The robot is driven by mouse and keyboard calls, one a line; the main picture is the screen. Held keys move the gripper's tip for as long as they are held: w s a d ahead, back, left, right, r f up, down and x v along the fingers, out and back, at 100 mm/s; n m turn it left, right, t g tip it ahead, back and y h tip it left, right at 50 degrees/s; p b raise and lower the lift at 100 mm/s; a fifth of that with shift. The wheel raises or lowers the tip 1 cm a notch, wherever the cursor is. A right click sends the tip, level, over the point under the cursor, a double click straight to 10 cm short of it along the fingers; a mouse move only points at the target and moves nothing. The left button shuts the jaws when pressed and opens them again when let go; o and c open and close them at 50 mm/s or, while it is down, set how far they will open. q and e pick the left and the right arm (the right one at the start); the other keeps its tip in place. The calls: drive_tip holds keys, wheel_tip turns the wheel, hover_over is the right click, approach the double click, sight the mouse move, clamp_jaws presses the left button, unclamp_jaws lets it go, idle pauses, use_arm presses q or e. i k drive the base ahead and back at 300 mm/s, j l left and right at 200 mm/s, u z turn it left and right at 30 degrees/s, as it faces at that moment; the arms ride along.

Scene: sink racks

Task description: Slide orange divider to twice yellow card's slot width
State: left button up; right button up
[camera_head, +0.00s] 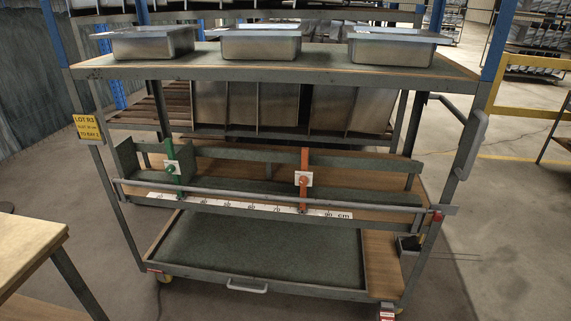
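The orange divider (304,160) stands upright on the cart's middle shelf, with an orange knob on a white plate. Its foot meets the white cm scale (239,206) between the 70 and 90 marks, near where 80 falls. A green divider (170,152) with a green knob stands to its left, left of the 40 mark. The yellow card (88,127) hangs on the cart's left post. It reads "LOT R3" and "TO BAY 5"; its small middle line seems to say "SLOT 30 cm", but is blurred. Neither of my grippers is in view.
A grey rail (250,196) runs along the shelf front, before both dividers. Metal sinks (260,45) stand on the cart's top shelf. A handle (472,142) juts out right. A wooden table (25,245) is at the lower left.

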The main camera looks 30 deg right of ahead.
sight(302, 208)
drive_tip(key=z, duration=1.1)
